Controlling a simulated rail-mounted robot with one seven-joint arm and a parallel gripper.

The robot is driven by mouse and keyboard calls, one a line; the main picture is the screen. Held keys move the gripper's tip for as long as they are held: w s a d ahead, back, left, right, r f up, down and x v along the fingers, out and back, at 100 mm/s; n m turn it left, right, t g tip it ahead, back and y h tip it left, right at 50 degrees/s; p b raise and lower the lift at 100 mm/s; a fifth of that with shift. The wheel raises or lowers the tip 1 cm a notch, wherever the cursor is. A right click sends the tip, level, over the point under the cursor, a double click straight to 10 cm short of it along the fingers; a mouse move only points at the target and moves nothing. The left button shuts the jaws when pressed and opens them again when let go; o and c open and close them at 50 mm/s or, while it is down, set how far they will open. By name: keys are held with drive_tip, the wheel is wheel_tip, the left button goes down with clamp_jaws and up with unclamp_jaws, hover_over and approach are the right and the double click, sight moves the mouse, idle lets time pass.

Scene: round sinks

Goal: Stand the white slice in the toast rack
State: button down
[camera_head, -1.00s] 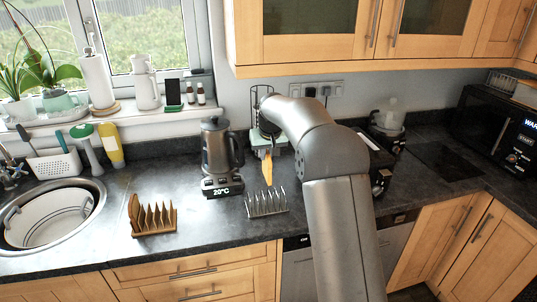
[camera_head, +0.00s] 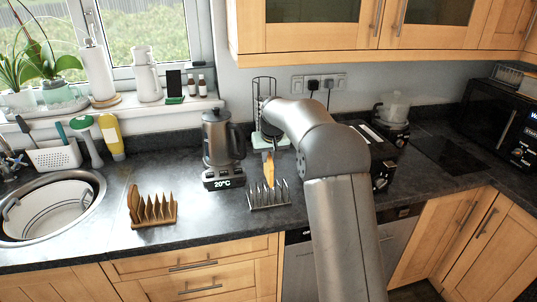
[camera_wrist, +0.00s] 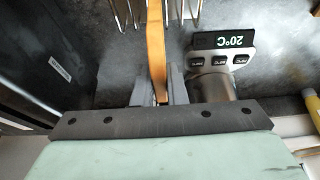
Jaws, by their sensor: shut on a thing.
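A bread slice (camera_head: 268,170) with a golden-brown crust is held upright, edge-on to the head camera; its faces are hidden. My gripper (camera_head: 266,153) is shut on its upper part. The wrist view shows the slice (camera_wrist: 155,45) between my gripper's two grey fingers (camera_wrist: 158,92). A metal wire toast rack (camera_head: 268,197) stands on the counter just below. In the head view the slice's lower end overlaps the tops of the rack's prongs. In the wrist view rack wires (camera_wrist: 120,12) show on both sides of the slice. I cannot tell whether it touches the rack.
A wooden rack (camera_head: 155,221) stands to the left, with a brown slice (camera_head: 134,203) at its left end. A kettle (camera_head: 219,140) on its base reading 20°C stands close behind and left of the wire rack. The sink (camera_head: 100,190) is far left. Counter between the racks is clear.

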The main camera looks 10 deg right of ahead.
sight(268, 171)
drive_tip(key=shift+f+b, duration=2)
drive_tip(key=shift+f, duration=1.25)
drive_tip(key=c, duration=1.4)
unclamp_jaws()
drive_tip(key=shift+r, duration=0.15)
drive_tip(key=b+v, duration=0.2)
drive_tip(key=v, duration=1.4)
drive_tip(key=s+f+g, duration=0.1)
drive_tip(key=s+f, duration=0.4)
drive_tip(key=s, duration=0.8)
drive_tip(key=s+f+g, duration=0.1)
drive_tip(key=s+f, duration=0.5)
drive_tip(key=s, duration=0.8)
drive_tip(key=s+f+g, duration=0.2)
drive_tip(key=s+f, duration=0.4)
drive_tip(key=s, duration=0.7)
drive_tip(key=shift+s+a, duration=0.4)
